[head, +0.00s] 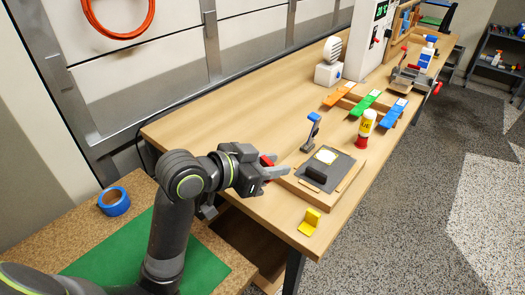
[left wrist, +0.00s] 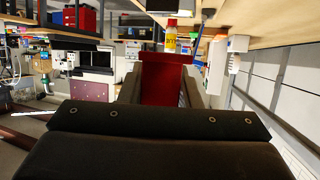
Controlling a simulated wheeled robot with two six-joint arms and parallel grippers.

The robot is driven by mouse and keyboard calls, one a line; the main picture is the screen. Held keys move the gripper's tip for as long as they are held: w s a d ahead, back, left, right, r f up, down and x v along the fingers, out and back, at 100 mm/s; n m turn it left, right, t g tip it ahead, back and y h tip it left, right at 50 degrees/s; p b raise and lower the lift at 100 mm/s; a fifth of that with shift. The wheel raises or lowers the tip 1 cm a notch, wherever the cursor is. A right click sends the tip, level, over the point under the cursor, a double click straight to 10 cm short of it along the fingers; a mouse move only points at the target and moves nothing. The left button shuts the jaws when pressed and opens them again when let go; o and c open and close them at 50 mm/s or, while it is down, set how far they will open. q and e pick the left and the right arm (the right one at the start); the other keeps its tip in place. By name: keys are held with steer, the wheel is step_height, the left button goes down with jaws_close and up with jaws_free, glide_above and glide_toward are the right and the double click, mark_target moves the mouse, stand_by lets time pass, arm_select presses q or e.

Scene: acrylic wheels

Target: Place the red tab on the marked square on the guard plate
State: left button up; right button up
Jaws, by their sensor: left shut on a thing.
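My left gripper (head: 279,171) is shut on the red tab (head: 267,160), left of the guard plate and apparently above the table's front edge. The tab shows as a red L-shaped piece between the fingers in the left wrist view (left wrist: 163,84). The dark grey guard plate (head: 342,168) lies on a wooden board (head: 305,189). A pale, yellow-edged patch, seemingly the marked square (head: 326,156), is on its far part and is uncovered. A black raised block (head: 316,174) sits nearer on the plate. My right gripper is not in view.
A yellow tab (head: 309,222) lies near the front edge. Orange (head: 340,94), green (head: 365,103) and blue (head: 390,111) clamp-like pieces lie behind. The table left of the white fan is clear.

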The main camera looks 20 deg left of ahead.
arm_select(q)
steer(key=s+d+f+m+g+h, duration=0.4)
steer(key=d+f+m+g+h, duration=0.2)
steer(key=d+m+g, duration=0.35)
steer(key=s+a+f+n+t+y, duration=0.1)
steer(key=s+a+n+t+y, duration=0.2)
steer(key=a, duration=1.2)
steer(key=n+t, duration=0.3)
steer(key=shift+a+f, duration=0.35)
steer(key=shift+f, duration=0.05)
